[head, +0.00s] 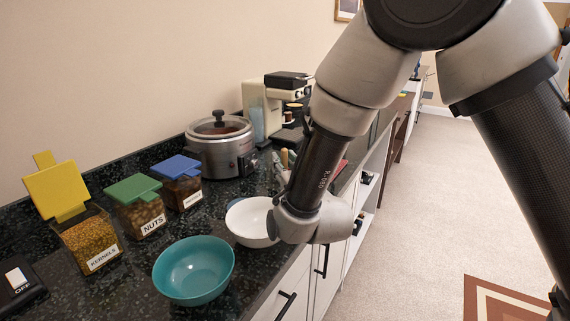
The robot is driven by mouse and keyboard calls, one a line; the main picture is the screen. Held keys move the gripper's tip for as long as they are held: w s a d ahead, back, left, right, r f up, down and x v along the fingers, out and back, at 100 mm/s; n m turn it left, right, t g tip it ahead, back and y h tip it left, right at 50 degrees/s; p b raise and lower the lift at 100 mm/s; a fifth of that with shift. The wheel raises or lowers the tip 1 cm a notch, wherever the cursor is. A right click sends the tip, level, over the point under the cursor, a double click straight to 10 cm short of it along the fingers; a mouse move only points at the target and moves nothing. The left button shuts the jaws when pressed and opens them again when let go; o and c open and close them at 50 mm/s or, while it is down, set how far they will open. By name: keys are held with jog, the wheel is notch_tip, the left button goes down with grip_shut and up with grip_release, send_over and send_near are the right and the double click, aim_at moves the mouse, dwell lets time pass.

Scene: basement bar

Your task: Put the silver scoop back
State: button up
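I cannot make out the silver scoop for certain. A thin grey shape and a tan, handle-like piece (284,157) show just left of my forearm, too small and covered to name. My arm reaches down over the counter's front edge, with its wrist beside the white bowl (246,219). Three clear containers stand at the left: one labelled KERNELS (88,243) with a raised yellow lid, one labelled NUTS (140,217) with a green lid, and one with a blue lid (183,190).
A teal bowl (194,270) sits near the front edge of the dark counter (130,285). A slow cooker (220,150) and a coffee machine (263,105) stand farther back. A switch marked OFF (18,280) is at lower left. Carpeted floor at right is open.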

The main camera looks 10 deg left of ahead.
jog(key=shift+r, duration=0.15)
jog(key=v, duration=1.2)
jog(key=shift+w, duration=0.1)
